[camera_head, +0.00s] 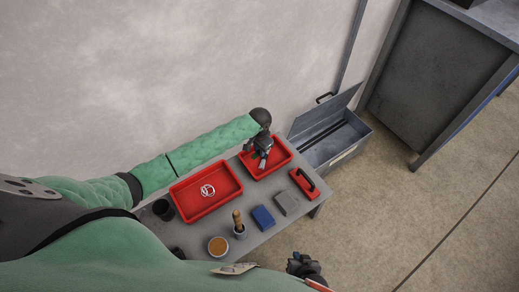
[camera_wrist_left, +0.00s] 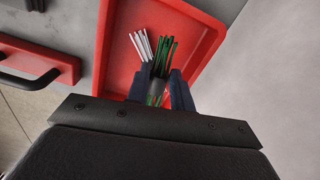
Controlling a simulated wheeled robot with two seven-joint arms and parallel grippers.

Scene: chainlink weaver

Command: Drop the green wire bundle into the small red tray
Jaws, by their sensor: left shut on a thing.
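The small red tray (camera_head: 284,153) lies at the far right end of the table, and its red floor and rim (camera_wrist_left: 208,35) fill the middle of the left wrist view. My left gripper (camera_head: 262,162) is over this tray. In the left wrist view its fingers (camera_wrist_left: 161,88) are shut on the green wire bundle (camera_wrist_left: 164,52), around its dark wrap, with the green strands pointing away. A white wire bundle (camera_wrist_left: 142,45) shows beside the green one, over the tray floor. My right gripper (camera_head: 304,265) is low at the right, off the table; its jaw state is unclear.
A larger red tray (camera_head: 180,196) holds a white coil (camera_head: 207,190). A red block with a black handle (camera_head: 304,183), a grey block (camera_head: 286,202), a blue block (camera_head: 262,217), a cup with a wooden-handled tool (camera_head: 239,228) and an orange-filled pot (camera_head: 218,246) line the front. An open metal box (camera_head: 345,142) stands beyond.

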